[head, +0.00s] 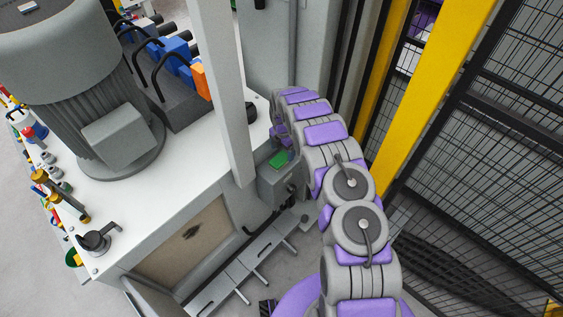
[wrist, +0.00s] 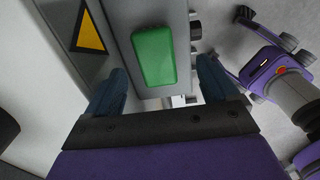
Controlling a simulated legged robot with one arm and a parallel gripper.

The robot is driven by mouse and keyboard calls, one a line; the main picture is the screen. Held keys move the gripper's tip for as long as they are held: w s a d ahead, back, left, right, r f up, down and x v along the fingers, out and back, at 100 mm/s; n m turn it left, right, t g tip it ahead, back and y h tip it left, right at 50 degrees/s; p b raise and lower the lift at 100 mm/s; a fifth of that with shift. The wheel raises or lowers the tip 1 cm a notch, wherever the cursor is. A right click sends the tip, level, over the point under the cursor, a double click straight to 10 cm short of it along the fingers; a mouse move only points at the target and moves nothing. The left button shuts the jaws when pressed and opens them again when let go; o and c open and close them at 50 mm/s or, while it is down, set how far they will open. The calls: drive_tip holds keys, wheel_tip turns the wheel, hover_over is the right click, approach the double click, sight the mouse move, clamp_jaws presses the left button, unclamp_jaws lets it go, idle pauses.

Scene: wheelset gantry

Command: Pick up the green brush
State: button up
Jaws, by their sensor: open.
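The green brush (wrist: 153,54) is a rounded green block in the wrist view. It lies on top of a grey box (wrist: 120,30), and in the head view the brush (head: 279,159) shows as a small green patch on that box. My gripper (wrist: 161,72) is open, with one dark blue finger to the left of the brush and the other to the right. The fingertips look just short of the brush, and nothing is held between them. Whether they touch the box cannot be told. In the head view the fingers are hidden behind my arm.
The white cabinet (head: 170,215) with a large grey motor (head: 65,75) stands left of the box. A pale upright post (head: 221,90) rises close to my arm. A yellow post (head: 430,90) and black mesh fence (head: 510,130) stand to the right.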

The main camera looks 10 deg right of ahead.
sight(278, 159)
drive_tip(key=f, duration=0.1)
drive_tip(key=a+f+b, duration=0.1)
drive_tip(key=f, duration=0.2)
drive_tip(key=shift+a, duration=0.4)
drive_tip(key=shift+f+b, duration=0.3)
drive_tip(key=shift+f, duration=0.25)
drive_tip(key=shift+d, duration=0.45)
drive_tip(key=shift+d+r, duration=0.1)
drive_tip(key=shift+c, duration=0.9)
drive_tip(key=c, duration=0.3)
drive_tip(key=shift+a, duration=0.45)
drive_tip(key=c, duration=0.4)
drive_tip(key=shift+d, duration=0.1)
drive_tip(key=shift+c, duration=1.4)
drive_tip(key=shift+d, duration=0.2)
drive_tip(key=shift+w+r, duration=0.1)
drive_tip(key=shift+r, duration=0.15)
wheel_tip(278, 159, up, 3)
drive_tip(key=shift+a+r+p, duration=0.1)
drive_tip(key=shift+a+p, duration=0.05)
drive_tip(key=shift+p, duration=0.55)
drive_tip(key=s+a+r+p, duration=0.1)
drive_tip(key=s+a+p, duration=0.2)
drive_tip(key=s, duration=1.2)
drive_tip(key=shift+s+a+r, duration=0.15)
drive_tip(key=shift+s+a, duration=0.05)
drive_tip(key=shift+a, duration=0.55)
